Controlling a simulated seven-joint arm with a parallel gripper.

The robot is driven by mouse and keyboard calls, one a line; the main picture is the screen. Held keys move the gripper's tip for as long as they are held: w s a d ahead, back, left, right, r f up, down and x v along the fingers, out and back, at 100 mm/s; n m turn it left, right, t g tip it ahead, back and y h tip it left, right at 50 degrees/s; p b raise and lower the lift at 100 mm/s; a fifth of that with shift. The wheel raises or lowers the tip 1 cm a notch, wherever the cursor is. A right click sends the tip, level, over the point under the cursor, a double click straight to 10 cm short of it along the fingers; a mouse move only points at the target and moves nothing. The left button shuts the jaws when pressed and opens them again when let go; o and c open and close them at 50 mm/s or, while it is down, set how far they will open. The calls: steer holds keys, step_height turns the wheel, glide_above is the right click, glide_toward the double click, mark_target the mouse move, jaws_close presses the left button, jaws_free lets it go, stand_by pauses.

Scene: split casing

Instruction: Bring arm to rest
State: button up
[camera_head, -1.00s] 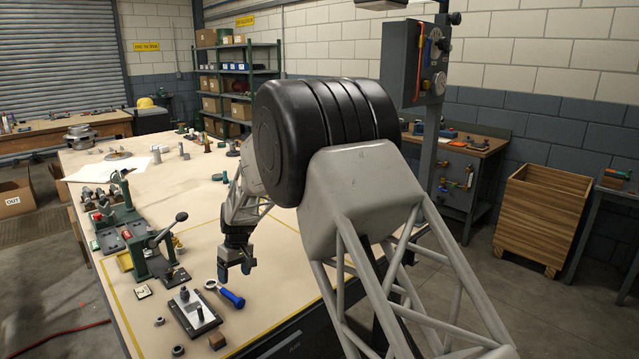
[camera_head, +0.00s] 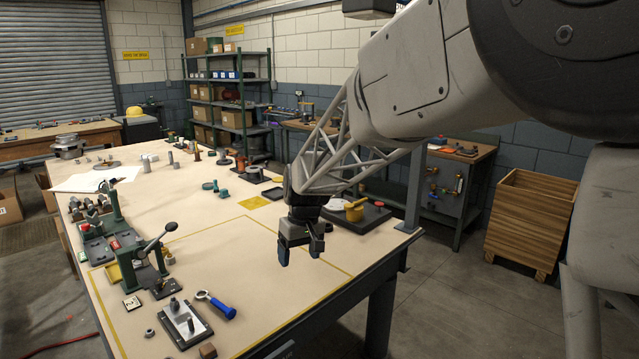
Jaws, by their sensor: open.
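My gripper (camera_head: 300,252) hangs above the right part of the workbench (camera_head: 235,250), near its right edge. Its two blue-tipped fingers point down and are apart, with nothing between them. My arm reaches in from the upper right of the picture. A dark plate with a yellow-handled part (camera_head: 355,212) lies just behind and right of the gripper; the arm hides some of it.
A press with a lever (camera_head: 150,255) and a green fixture (camera_head: 108,225) stand on the left. A blue-handled tool (camera_head: 218,304) and a dark tray (camera_head: 184,324) lie at the front. The taped middle area is clear. A wooden crate (camera_head: 530,222) stands on the floor at right.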

steer(key=s+d+r+m+t, duration=0.1)
steer(key=s+d+r+m, duration=0.15)
steer(key=s+d, duration=0.9)
steer(key=s+d+r+m+t, duration=0.1)
steer(key=s+d+r+m, duration=0.15)
steer(key=s+d, duration=0.85)
steer(key=s+f+m+h, duration=0.1)
steer(key=s, duration=1.2)
steer(key=shift+s+d+f+m, duration=0.3)
steer(key=shift+s+d+f, duration=0.05)
steer(key=shift+d+f, duration=0.05)
